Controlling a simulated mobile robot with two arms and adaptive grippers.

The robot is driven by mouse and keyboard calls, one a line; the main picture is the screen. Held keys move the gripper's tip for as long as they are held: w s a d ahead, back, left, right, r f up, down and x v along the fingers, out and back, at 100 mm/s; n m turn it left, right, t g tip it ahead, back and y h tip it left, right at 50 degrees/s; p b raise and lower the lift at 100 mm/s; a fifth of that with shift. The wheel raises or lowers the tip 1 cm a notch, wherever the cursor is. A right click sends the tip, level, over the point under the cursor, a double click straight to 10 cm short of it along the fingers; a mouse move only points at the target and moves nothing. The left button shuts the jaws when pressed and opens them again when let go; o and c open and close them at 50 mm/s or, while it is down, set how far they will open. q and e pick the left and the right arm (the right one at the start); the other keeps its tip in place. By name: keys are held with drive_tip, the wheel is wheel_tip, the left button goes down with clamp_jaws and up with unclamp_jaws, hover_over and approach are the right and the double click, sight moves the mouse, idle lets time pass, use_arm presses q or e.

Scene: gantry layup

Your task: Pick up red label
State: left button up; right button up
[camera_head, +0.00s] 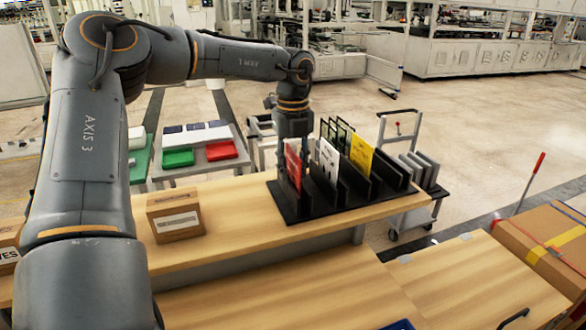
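The red label (293,168) stands upright in the front left slot of a black slotted rack (290,207) on the wooden table. A white label (329,161) and a yellow label (361,153) stand in the rack to its right. My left arm comes in from the left, and my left gripper (300,148) points down right at the red label's top edge. Its fingers are dark and small here, partly lost against the rack and label. I cannot tell whether they are closed on the label. My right gripper is not in view.
A cardboard box (175,215) sits on the table (243,215) to the left. Behind are a cart (201,170) with green and red bins and a trolley (411,207) with grey panels. A large carton (540,243) is at right.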

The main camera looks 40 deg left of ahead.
use_arm(q)
drive_tip(key=shift+f, duration=0.2)
clamp_jaws()
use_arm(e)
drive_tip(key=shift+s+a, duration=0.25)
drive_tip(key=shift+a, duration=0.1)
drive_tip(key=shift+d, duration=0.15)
use_arm(q)
drive_tip(key=shift+r, duration=0.15)
